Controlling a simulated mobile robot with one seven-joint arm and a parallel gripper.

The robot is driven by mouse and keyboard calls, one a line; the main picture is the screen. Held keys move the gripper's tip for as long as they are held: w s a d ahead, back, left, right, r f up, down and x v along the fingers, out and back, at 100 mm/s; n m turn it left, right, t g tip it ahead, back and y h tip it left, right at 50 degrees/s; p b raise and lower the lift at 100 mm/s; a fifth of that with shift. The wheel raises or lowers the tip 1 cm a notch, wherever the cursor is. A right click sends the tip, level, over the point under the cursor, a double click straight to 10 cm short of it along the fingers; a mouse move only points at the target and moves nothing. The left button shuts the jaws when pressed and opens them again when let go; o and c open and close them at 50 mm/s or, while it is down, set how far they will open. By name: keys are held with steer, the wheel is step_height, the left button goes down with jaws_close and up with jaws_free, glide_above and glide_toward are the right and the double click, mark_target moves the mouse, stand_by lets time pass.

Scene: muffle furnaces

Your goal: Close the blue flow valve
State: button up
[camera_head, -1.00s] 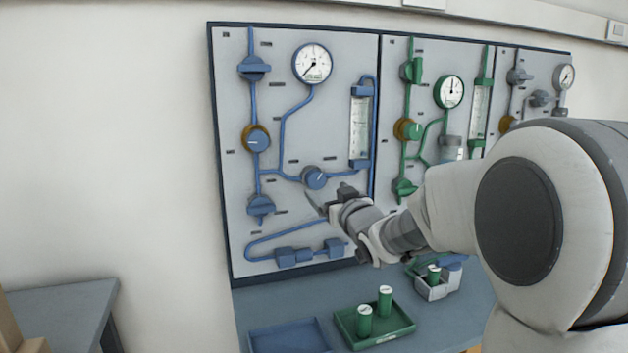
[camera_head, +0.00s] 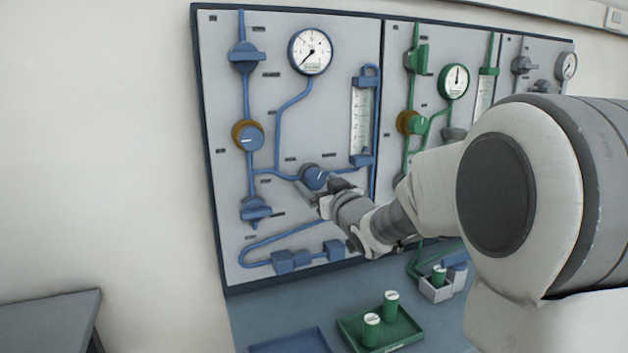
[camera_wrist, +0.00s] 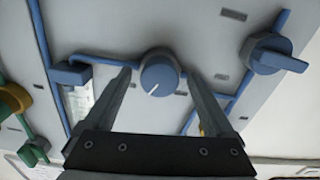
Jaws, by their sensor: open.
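The blue flow valve is likely the round blue knob (camera_head: 314,177) on the lower middle of the blue piping panel (camera_head: 225,180). My gripper (camera_head: 318,188) is at this knob in the head view, its fingers partly overlapping it. In the wrist view the knob (camera_wrist: 158,76) has a white pointer line and sits between the two spread fingertips of my gripper (camera_wrist: 158,74). Both fingers stand clear of it at the sides, so the gripper is open and holds nothing. Whether the fingertips reach the knob's depth I cannot tell.
Other blue valves are close by: a lower one (camera_head: 256,210), a brass-ringed knob (camera_head: 248,136) and an upper one (camera_head: 246,57). A blue pipe with fittings (camera_head: 292,260) runs below.

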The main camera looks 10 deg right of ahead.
steer(key=shift+w, duration=0.2)
steer(key=c, duration=1.4)
